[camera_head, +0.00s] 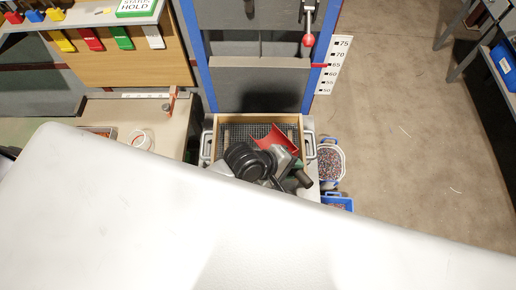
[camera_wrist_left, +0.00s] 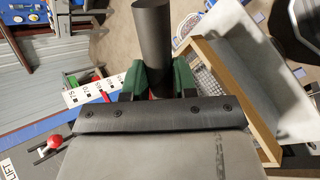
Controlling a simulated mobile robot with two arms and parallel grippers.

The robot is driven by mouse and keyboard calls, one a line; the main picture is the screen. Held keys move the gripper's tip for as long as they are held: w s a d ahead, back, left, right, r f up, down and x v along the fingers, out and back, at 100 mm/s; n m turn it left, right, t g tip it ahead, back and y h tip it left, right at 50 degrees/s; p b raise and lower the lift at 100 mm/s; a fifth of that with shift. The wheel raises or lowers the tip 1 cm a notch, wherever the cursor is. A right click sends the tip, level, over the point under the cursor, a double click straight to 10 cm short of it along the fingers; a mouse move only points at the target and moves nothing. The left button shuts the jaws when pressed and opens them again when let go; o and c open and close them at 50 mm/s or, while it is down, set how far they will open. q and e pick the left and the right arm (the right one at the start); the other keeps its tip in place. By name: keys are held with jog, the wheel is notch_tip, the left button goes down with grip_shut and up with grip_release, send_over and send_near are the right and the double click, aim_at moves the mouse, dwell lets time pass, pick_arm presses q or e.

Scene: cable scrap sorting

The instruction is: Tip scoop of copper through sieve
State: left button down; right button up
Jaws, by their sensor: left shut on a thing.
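The sieve (camera_head: 257,117) is a wooden frame with dark mesh, set between two grey handles at the centre of the head view. Its frame (camera_wrist_left: 240,108) also shows at right in the left wrist view. The red scoop (camera_head: 271,139) is tilted over the mesh, inside the frame's outline. My left gripper (camera_head: 292,173) is over the sieve's right part, shut on the scoop's dark round handle (camera_head: 304,179). In the left wrist view the gripper's green pads (camera_wrist_left: 155,82) clasp this handle (camera_wrist_left: 154,35). I cannot see any copper in the scoop. My right gripper is not in view.
A white tub (camera_head: 341,158) of mixed granules and a blue bin (camera_head: 338,207) stand right of the sieve. Behind is a blue-framed machine (camera_head: 258,90) with a red-knobbed lever (camera_head: 308,40) and a number scale (camera_head: 335,65). A large pale surface hides the lower head view.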

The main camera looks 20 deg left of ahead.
pick_arm(q)
jog(key=shift+s+d+f+m+t+y, duration=0.25)
jog(key=shift+s+d+m+t+y, duration=0.05)
jog(key=shift+d+y, duration=0.1)
jog(key=shift+w+a+r, duration=0.1)
jog(key=shift+r, duration=1.45)
